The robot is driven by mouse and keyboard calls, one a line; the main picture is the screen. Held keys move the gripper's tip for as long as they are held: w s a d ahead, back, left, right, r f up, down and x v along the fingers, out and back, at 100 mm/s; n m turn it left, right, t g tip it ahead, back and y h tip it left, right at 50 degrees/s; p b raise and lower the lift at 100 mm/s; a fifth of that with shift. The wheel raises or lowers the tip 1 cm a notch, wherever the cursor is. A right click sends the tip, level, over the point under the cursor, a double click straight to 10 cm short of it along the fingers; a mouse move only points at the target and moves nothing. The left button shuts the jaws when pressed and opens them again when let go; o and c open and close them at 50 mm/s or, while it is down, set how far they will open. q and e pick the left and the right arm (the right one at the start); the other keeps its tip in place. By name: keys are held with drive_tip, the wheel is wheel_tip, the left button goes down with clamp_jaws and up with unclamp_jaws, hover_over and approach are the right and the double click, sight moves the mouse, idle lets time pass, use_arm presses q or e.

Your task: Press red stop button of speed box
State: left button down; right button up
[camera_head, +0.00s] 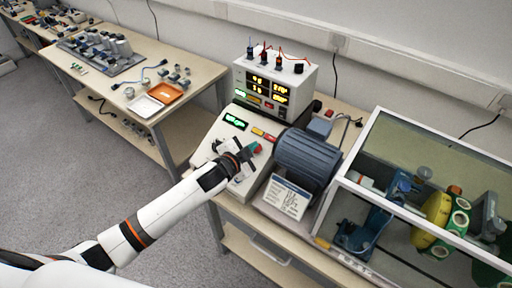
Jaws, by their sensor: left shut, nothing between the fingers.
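The speed box (207,147) is a light sloped console on the bench, with a lit green display (235,121) near its top. My left arm reaches in from the lower left. My left gripper (247,152) is shut and empty, over the lower right part of the panel. A small red part (257,147) and a green part show right at its fingertips. I cannot tell whether the fingertips touch the red part, or whether it is the stop button. The gripper hides part of the panel. My right gripper is not in view.
A power supply (305,88) with lit displays stands behind the box. A dark motor (308,157) and a printed card (286,198) are close on the right. A framed clear enclosure (375,135) holds machinery farther right. A side table (195,75) stands at the left.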

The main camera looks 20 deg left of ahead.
use_arm(q)
drive_tip(key=shift+w+d+f, duration=0.1)
drive_tip(key=shift+w+f, duration=0.05)
drive_tip(key=shift+f, duration=0.15)
drive_tip(key=shift+w+f+b, duration=0.1)
drive_tip(key=shift+f+b, duration=0.25)
drive_tip(key=shift+f, duration=0.05)
idle(0.5)
idle(0.4)
drive_tip(key=shift+s+r+p, duration=0.25)
drive_tip(key=shift+r+p, duration=0.45)
drive_tip(key=shift+p, duration=0.2)
drive_tip(key=shift+r, duration=0.1)
drive_tip(key=r+p, duration=0.1)
drive_tip(key=s+r+p, duration=0.1)
drive_tip(key=r+p, duration=0.1)
drive_tip(key=s+a+r+p, duration=0.1)
drive_tip(key=p, duration=0.1)
drive_tip(key=shift+r, duration=0.2)
